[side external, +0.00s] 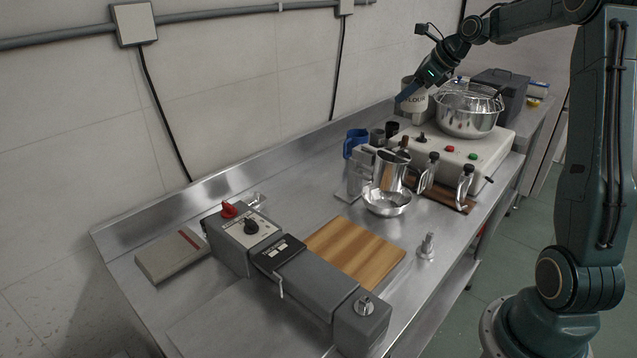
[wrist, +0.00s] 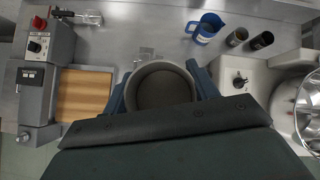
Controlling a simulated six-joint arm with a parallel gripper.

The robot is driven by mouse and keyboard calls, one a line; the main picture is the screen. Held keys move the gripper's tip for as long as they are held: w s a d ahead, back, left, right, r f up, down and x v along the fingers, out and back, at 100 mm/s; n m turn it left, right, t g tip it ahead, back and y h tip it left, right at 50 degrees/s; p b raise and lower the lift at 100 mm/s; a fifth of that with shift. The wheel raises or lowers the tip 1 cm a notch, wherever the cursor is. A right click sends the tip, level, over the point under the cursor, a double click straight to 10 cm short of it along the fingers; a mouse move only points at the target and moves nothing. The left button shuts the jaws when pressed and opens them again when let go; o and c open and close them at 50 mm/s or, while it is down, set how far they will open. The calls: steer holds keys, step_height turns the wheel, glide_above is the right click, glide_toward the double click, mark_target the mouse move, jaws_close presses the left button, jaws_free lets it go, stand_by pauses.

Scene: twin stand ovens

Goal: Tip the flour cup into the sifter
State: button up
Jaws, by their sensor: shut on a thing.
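My gripper (wrist: 165,92) is shut on the flour cup (wrist: 164,86), with one dark blue finger on each side. In the wrist view I see its round rim and a dull grey-brown face; I cannot tell how much is in it. A shiny steel cup (side external: 391,172), which seems to be the sifter, stands at mid-counter behind a small steel bowl (side external: 387,202). It is apart from the flour cup and does not show clearly in the wrist view.
A large steel bowl (side external: 466,121) sits on the white unit (side external: 470,152), right of the flour cup. A blue jug (side external: 355,142) and dark cups stand near the wall. A wooden board (side external: 357,250) and grey machine (side external: 290,268) occupy the front counter.

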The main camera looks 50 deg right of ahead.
mark_target(403, 105)
steer(key=shift+d+f+n+g+h, duration=0.15)
steer(key=shift+f+n+g+h, duration=0.4)
steer(key=shift+f+h, duration=1)
step_height(403, 105, down, 2)
steer(key=n+h, duration=0.2)
steer(key=h, duration=0.2)
steer(key=shift+f+h, duration=0.1)
steer(key=shift+h, duration=0.25)
steer(key=n+h, duration=0.1)
steer(key=h, duration=0.1)
steer(key=a+n+h, duration=0.1)
steer(key=h, duration=0.2)
steer(key=n, duration=0.1)
steer(key=n+h, duration=0.1)
steer(key=shift+w+a+r+h, duration=0.15)
steer(key=shift+a+r+h, duration=0.15)
steer(key=shift+r, duration=0.05)
steer(key=shift+a+r+n+t+h, duration=0.15)
steer(key=shift+a+n+t+h, duration=0.15)
steer(key=shift+n+h, duration=0.3)
steer(key=shift+a+r+n+t+h, duration=0.1)
steer(key=shift+a+n+t+h, duration=0.2)
steer(key=shift+h, duration=0.5)
steer(key=shift+w, duration=0.1)
steer(key=shift+d, duration=0.15)
